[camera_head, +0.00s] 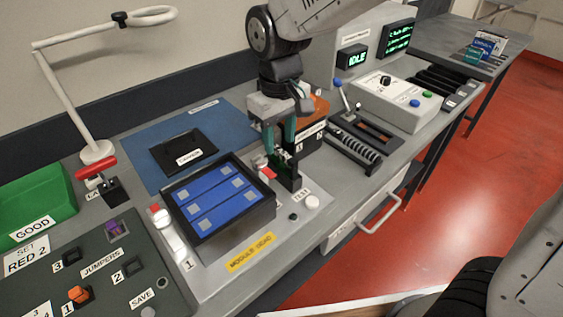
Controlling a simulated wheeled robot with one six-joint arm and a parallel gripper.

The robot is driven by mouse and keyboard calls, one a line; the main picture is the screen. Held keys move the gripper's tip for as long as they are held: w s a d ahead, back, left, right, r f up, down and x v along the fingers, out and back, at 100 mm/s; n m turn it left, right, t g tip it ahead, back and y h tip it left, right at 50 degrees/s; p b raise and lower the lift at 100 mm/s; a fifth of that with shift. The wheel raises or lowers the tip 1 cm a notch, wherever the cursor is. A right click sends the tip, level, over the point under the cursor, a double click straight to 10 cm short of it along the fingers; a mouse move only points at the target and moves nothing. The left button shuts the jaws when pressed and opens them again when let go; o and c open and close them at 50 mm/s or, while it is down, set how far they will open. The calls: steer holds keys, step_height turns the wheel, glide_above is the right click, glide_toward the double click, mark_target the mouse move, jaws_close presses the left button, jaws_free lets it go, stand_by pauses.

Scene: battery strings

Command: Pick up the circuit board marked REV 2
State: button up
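My gripper (280,150) hangs over the middle of the bench with its teal-green fingers pointing down. It is just above a dark upright holder (287,178) near a "TEST" label. A small green piece shows by the fingertips. I cannot tell whether it is a circuit board, or whether the fingers hold it. Several upright blue, teal and white cards (485,47) stand on the far table at the upper right. Their print is too small to read, and I cannot make out a REV 2 mark anywhere.
A black tray with blue modules (214,198) sits left of my gripper. An orange part (318,108) is close behind it. A grey control box (393,103) and a lever (341,95) are to the right. A green "GOOD" bin (60,196) and lamp arm (70,90) are left.

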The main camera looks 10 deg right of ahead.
mark_target(281, 151)
steer(key=f, duration=0.5)
steer(key=shift+w+d, duration=0.15)
steer(key=shift+d, duration=0.1)
jaws_close()
steer(key=shift+r, duration=0.2)
